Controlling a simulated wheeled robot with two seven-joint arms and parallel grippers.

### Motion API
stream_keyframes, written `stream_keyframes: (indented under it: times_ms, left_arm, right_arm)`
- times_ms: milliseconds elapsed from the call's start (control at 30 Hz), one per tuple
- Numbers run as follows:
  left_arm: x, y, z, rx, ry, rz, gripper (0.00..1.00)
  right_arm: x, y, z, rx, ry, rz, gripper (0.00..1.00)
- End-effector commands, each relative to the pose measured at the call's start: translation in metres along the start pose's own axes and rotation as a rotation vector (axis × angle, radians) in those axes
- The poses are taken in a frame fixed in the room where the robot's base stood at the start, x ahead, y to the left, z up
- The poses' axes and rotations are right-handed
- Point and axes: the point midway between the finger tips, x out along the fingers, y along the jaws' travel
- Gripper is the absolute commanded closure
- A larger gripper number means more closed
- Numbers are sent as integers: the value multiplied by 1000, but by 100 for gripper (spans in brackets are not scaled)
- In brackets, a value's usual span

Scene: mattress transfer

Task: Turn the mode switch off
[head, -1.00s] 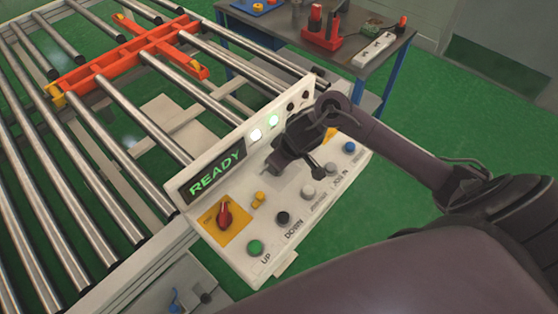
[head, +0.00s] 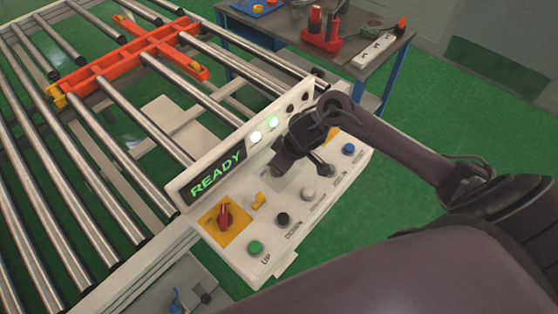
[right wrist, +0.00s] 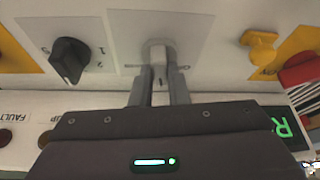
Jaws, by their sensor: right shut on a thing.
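The control panel (head: 228,238) lies at the edge of the roller conveyor, with a lit READY display (head: 216,173). My right gripper (head: 279,171) is over its middle. In the right wrist view, the gripper (right wrist: 158,84) is shut on a light grey switch knob (right wrist: 158,53) on a grey plate (right wrist: 115,28), one finger on each side. I cannot read this plate's label. A black rotary knob (right wrist: 70,60) marked 1 and 2 is to its left. A yellow knob (right wrist: 259,48) is to its right. My left gripper is not in view.
A red rotary switch (head: 225,215) on a yellow plate, a green button (head: 255,247), a black button (head: 283,219) and other buttons line the panel. An orange frame (head: 130,54) lies on the rollers. A tool table (head: 275,35) stands behind.

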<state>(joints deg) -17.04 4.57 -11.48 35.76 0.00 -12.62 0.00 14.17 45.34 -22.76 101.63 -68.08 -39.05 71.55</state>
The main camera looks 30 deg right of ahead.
Motion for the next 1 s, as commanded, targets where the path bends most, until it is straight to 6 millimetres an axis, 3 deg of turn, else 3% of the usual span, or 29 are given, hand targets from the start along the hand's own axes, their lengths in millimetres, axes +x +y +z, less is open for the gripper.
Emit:
stream_keyframes:
  times_ms: [233, 600, 1000]
  left_arm:
    - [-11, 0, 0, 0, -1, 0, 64]
    - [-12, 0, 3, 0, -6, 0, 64]
    - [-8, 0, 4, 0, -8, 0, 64]
  right_arm:
    - [-2, 3, -1, -197, 0, -79, 100]
    - [0, 5, -2, -482, 2, -197, 100]
    - [0, 5, -3, -648, 2, -266, 100]
